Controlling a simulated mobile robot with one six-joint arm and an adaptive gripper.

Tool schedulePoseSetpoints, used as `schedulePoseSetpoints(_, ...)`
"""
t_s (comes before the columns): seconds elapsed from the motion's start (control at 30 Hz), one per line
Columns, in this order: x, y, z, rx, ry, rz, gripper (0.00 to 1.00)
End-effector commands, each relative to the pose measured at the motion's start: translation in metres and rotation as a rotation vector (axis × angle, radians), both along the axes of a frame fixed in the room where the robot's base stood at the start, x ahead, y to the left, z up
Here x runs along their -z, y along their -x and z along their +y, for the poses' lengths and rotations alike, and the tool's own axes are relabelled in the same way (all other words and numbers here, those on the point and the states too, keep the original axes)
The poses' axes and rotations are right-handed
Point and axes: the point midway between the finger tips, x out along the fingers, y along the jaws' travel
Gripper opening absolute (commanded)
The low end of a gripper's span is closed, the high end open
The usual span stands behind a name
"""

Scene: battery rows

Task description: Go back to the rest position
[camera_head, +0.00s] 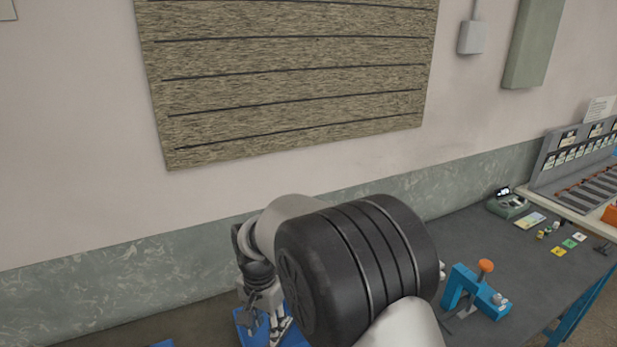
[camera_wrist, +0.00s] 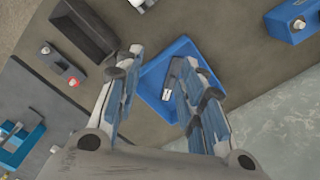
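My gripper (camera_wrist: 163,85) is open, with its two fingers well apart and nothing held between them in the wrist view. It points down over a blue tray (camera_wrist: 155,72) on the dark worktop. A small silver and dark item lies in the tray beside the right finger, which partly hides it. In the head view my gripper (camera_head: 265,305) hangs at the bottom centre above the blue tray (camera_head: 243,331), and my arm covers part of both.
A blue clamp (camera_head: 465,287) with an orange knob stands right of my arm. A grey rack (camera_head: 585,165) and small coloured tags (camera_head: 568,243) are further right. The wrist view shows a dark open box (camera_wrist: 85,32) and a blue block (camera_wrist: 298,18). The wall is close behind.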

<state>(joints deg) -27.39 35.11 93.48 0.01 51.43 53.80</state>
Motion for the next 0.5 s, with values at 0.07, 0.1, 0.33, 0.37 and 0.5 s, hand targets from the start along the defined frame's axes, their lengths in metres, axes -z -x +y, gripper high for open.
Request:
schedulePoseSetpoints(0.07, -0.018, 0.001, -0.013, -0.012, -0.009, -0.019, 0.36)
schedulePoseSetpoints(0.1, -0.025, 0.003, -0.018, -0.022, -0.012, -0.026, 0.36)
schedulePoseSetpoints(0.33, -0.066, 0.018, -0.055, -0.073, -0.026, -0.071, 0.36)
schedulePoseSetpoints(0.37, -0.072, 0.02, -0.06, -0.082, -0.027, -0.078, 0.36)
schedulePoseSetpoints(0.5, -0.101, 0.04, -0.091, -0.126, -0.033, -0.12, 0.36)
